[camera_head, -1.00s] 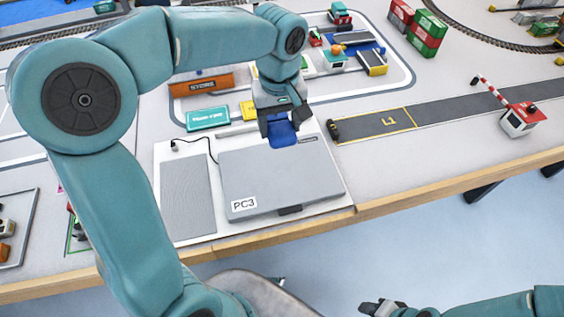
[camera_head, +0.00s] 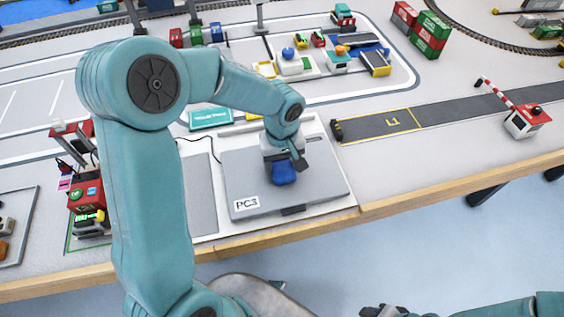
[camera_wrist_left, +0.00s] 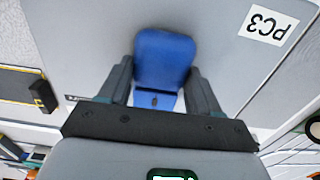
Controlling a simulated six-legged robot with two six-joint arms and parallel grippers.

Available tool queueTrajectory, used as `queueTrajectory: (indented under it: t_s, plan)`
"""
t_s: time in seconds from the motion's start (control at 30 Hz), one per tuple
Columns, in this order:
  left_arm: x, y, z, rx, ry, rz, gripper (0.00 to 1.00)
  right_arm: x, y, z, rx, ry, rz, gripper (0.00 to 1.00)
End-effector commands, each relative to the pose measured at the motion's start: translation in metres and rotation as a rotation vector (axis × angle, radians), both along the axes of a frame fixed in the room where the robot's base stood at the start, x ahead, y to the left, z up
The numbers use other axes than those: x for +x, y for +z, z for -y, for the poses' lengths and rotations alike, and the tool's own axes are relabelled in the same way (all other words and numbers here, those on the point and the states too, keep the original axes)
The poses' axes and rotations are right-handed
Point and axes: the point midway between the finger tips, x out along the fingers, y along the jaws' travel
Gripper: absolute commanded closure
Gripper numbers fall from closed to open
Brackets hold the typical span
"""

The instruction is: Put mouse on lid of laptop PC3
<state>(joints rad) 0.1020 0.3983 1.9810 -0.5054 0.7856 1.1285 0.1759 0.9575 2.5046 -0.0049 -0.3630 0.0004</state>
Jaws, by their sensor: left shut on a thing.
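The laptop PC3 (camera_head: 245,180) is closed, a grey slab with a white "PC3" label, near the table's front edge. Its lid (camera_wrist_left: 95,40) fills much of the left wrist view. The blue mouse (camera_head: 284,174) is between the fingers of my left gripper (camera_head: 284,160), over the middle of the lid. In the left wrist view the mouse (camera_wrist_left: 163,60) sits between both fingers (camera_wrist_left: 160,92), which are shut on it. I cannot tell whether the mouse touches the lid. My right gripper (camera_head: 380,310) is at the bottom edge of the head view, away from the table; its jaw state is unclear.
A grey pad (camera_head: 203,190) lies left of the laptop. A teal box (camera_head: 210,118) is behind it. A dark road strip (camera_head: 380,126) runs to the right, with a barrier model (camera_head: 524,120). A crane model (camera_head: 84,185) stands at left.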

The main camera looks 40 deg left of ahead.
Motion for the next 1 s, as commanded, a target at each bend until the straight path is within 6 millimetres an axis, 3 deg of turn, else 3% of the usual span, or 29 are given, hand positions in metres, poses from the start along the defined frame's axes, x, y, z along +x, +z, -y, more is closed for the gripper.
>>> queueTrajectory:
  t_s: [0.17,0.2,0.27,0.3,0.67,1.0]
  plan:
    - [0.000,-0.004,0.000,0.000,0.000,0.000,0.69,0.000,-0.004,0.000,0.000,0.000,0.000,0.52]
    - [0.000,-0.004,0.000,0.000,0.000,0.000,0.34,0.000,-0.004,0.000,0.000,0.000,0.000,0.52]
    - [0.000,-0.002,0.000,0.000,-0.001,0.000,0.14,0.000,-0.003,0.000,0.000,0.000,0.000,0.52]
    - [0.000,-0.003,0.000,0.000,-0.001,0.000,0.11,0.000,-0.003,0.000,0.000,0.000,0.000,0.52]
    - [0.000,0.005,0.000,0.000,0.000,0.001,0.11,0.000,0.002,0.000,0.000,0.000,0.000,0.52]
    - [0.001,0.080,0.000,0.000,0.000,0.004,0.11,0.000,0.007,0.000,0.000,0.000,0.000,0.52]
